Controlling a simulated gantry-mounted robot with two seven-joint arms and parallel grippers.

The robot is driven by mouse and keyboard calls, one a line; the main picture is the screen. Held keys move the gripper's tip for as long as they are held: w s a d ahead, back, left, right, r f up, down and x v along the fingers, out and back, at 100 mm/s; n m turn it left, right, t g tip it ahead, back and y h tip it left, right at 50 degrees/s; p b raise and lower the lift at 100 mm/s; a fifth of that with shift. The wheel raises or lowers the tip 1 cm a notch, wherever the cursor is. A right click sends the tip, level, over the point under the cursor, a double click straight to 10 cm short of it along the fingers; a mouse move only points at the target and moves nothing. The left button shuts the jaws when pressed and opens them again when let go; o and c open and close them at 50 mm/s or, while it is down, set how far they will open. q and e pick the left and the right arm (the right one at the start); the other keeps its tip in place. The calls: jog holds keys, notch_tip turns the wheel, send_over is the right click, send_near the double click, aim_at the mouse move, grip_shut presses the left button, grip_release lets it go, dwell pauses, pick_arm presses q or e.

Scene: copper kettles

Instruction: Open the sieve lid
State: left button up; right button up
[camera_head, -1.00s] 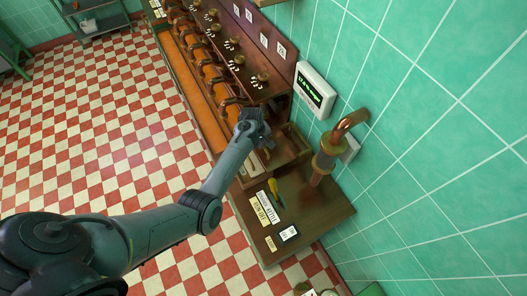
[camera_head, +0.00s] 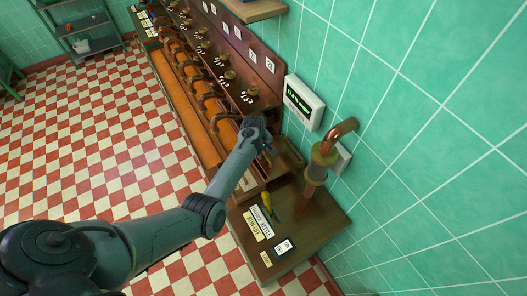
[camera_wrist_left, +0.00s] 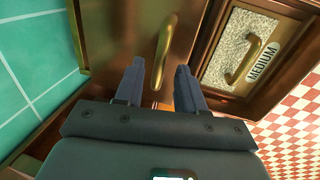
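My left gripper (camera_head: 262,139) is over the open-topped wooden box section at the near end of the kettle row. In the left wrist view the gripper (camera_wrist_left: 160,66) is open, with two separate grey fingers. A brown panel, apparently the lid (camera_wrist_left: 128,40), faces it. A long brass handle (camera_wrist_left: 164,48) on this panel runs between the fingertips, its near end between them; I cannot tell whether they touch it. To the right is a mesh panel (camera_wrist_left: 228,72) with its own brass handle (camera_wrist_left: 244,61) and a MEDIUM label. My right gripper is in neither view.
A wooden bench end (camera_head: 298,232) carries labels and a small yellow-handled thing (camera_head: 267,201). A copper pipe (camera_head: 318,168) rises beside it. A white display box (camera_head: 304,102) hangs on the green tiled wall. The checkered floor on the left is clear.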

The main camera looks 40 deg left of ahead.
pick_arm(q)
jog(key=shift+r, duration=0.45)
notch_tip(320, 180, up, 10)
jog(key=s, duration=0.2)
jog(key=shift+a+f, duration=0.15)
jog(key=shift+a, duration=0.15)
